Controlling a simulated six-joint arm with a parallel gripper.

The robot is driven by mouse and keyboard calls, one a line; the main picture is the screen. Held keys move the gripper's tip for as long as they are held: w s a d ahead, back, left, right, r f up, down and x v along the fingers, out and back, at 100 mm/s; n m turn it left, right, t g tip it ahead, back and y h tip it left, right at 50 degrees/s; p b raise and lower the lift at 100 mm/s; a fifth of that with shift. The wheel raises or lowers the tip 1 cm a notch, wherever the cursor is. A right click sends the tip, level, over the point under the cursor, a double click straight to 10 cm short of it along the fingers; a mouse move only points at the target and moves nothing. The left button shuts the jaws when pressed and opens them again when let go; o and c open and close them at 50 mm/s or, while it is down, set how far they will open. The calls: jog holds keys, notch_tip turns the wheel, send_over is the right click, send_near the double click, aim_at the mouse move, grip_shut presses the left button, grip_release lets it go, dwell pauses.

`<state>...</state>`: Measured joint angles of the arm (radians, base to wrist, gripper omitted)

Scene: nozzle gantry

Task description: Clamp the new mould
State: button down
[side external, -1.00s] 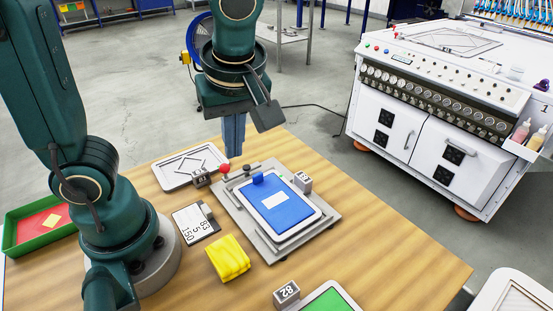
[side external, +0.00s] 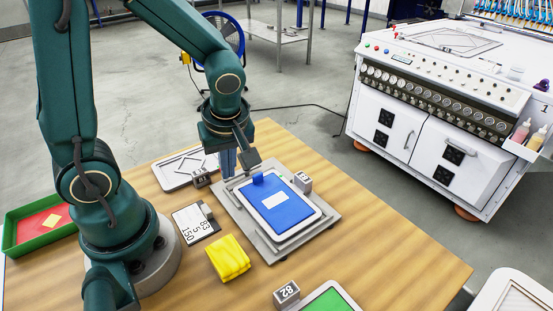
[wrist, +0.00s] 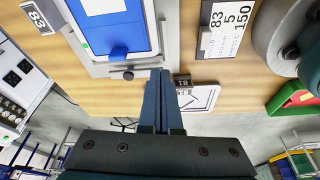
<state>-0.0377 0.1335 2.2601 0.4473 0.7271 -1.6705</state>
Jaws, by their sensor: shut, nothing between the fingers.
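The mould, a blue plate with a white label (side external: 276,200) in a pale frame, lies on a grey metal base plate (side external: 309,241); its blue face also shows at the top of the wrist view (wrist: 122,32). My gripper (side external: 229,172) is shut and empty, pointing down at the plate's back left corner. In the wrist view its fingertips (wrist: 160,72) are close to the base plate's edge, beside a dark knob (wrist: 128,75). The red knob at that corner is hidden behind my gripper. I cannot tell whether the fingers touch it.
A card (side external: 193,223) reading 83, 5, 150 and a yellow cloth (side external: 228,258) lie left of the base plate. A pale mould tray (side external: 172,172) with a diamond outline lies behind. A green tray (side external: 318,305) is at the front, and a green-rimmed bin (side external: 40,228) at far left.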

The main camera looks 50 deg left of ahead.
jog(key=shift+s+a, duration=0.2)
jog(key=shift+a, duration=0.35)
dwell(0.7)
jog(key=shift+s+a, duration=0.2)
jog(key=shift+a, duration=1.55)
jog(key=m, duration=0.1)
jog(key=a+m, duration=0.1)
jog(key=shift+w+a+m+t, duration=0.25)
jog(key=shift+m+t, duration=0.15)
jog(key=shift+w+a, duration=0.8)
jog(key=shift+a, duration=0.2)
jog(key=shift+w+a+m+t+h, duration=0.3)
jog(key=shift+w+a+m, duration=0.1)
jog(key=shift+m, duration=0.5)
jog(key=shift+w, duration=0.3)
jog(key=shift+w+a, duration=0.1)
